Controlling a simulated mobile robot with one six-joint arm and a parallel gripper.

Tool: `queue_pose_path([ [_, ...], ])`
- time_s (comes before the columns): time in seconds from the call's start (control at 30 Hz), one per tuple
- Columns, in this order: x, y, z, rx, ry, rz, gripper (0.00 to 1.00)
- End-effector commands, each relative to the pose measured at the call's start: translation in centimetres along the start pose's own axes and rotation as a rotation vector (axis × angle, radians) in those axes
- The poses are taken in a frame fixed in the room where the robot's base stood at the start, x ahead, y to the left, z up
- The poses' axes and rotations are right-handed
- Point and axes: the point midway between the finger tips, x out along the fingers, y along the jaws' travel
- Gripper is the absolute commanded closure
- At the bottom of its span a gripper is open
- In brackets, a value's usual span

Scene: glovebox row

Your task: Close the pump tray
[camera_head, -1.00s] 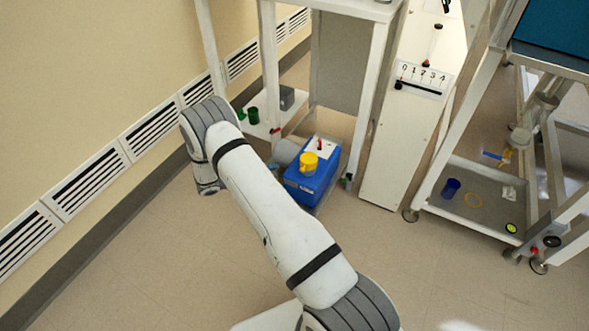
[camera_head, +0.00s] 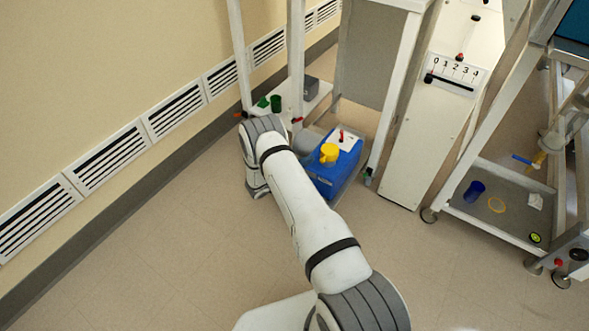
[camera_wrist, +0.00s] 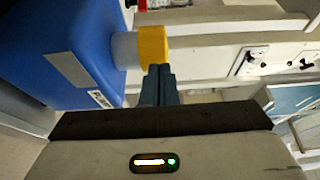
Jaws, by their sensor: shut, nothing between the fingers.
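The blue pump (camera_head: 336,172) with a yellow cap (camera_head: 329,153) stands low between the white frame legs. A thin grey edge of the pump tray (camera_head: 367,152) shows beside it; my arm covers part of the pump's left side. How far out the tray stands is unclear. In the wrist view the blue pump (camera_wrist: 65,45) fills the upper left, with the yellow cap (camera_wrist: 153,46) at its right. My gripper (camera_wrist: 159,72) is shut and empty, its fingertips just below the cap in the picture. I cannot tell whether they touch it. The gripper is hidden in the head view.
The vented wall is at left. Open floor lies in front.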

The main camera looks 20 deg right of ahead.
Motion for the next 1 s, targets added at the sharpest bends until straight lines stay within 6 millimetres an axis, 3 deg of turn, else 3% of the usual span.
queue_pose_path([
  [0.1, 2.0, 0.1, -0.1, 0.0, 0.002, -0.001, 1.0],
  [0.3, 3.6, 0.0, 0.0, 0.0, -0.001, 0.0, 1.0],
  [0.77, 3.9, 0.1, 0.1, 0.001, -0.001, 0.0, 1.0],
  [1.0, 5.2, 0.9, 2.2, 0.006, -0.001, 0.003, 1.0],
])
